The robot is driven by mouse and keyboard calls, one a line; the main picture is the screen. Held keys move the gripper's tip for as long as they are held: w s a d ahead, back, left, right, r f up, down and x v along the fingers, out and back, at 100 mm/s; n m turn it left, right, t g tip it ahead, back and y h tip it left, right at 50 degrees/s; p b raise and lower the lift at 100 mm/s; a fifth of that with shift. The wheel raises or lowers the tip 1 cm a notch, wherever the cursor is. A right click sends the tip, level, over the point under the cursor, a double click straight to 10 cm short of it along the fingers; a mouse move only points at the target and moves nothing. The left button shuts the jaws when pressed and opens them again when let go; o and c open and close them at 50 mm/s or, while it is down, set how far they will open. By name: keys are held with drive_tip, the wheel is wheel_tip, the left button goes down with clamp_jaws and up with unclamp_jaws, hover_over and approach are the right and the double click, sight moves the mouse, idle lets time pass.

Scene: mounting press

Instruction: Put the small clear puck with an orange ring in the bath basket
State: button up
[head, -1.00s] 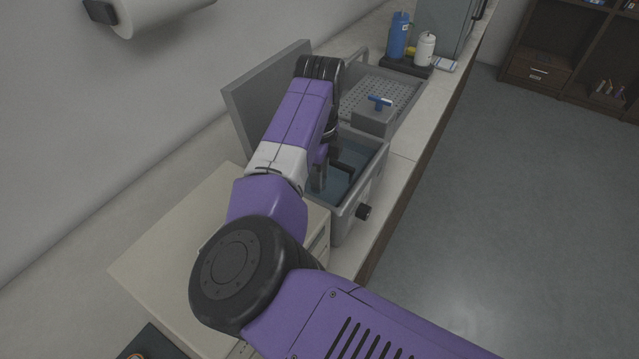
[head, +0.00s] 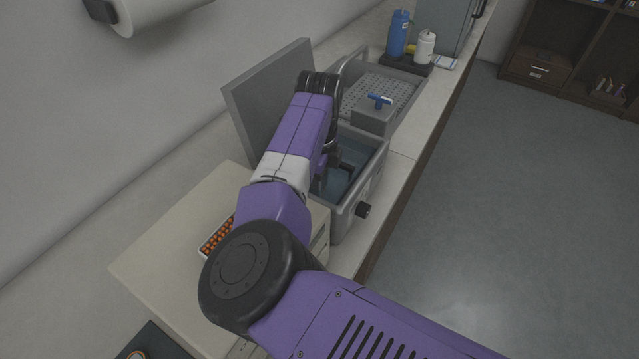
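The bath (head: 375,163) is a grey open tank with bluish water on the counter, its lid (head: 270,98) raised behind it. My gripper (head: 330,182) reaches down into the bath's opening, mostly covered by my own arm. I cannot tell whether its fingers are open or hold anything. Dark parts show in the bath, and I cannot tell basket from fingers there. An orange ring (head: 137,355) shows on a dark mat at the bottom left edge, cut off by the frame. I cannot tell whether it is the puck.
A tray of orange pieces (head: 216,238) lies on the pale cabinet top (head: 165,240), partly behind my arm. Blue (head: 399,35) and white (head: 425,47) bottles stand farther back.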

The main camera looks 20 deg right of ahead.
wheel_tip(320, 180, up, 12)
drive_tip(key=b, duration=0.2)
drive_tip(key=shift+w+r, duration=0.1)
idle(0.6)
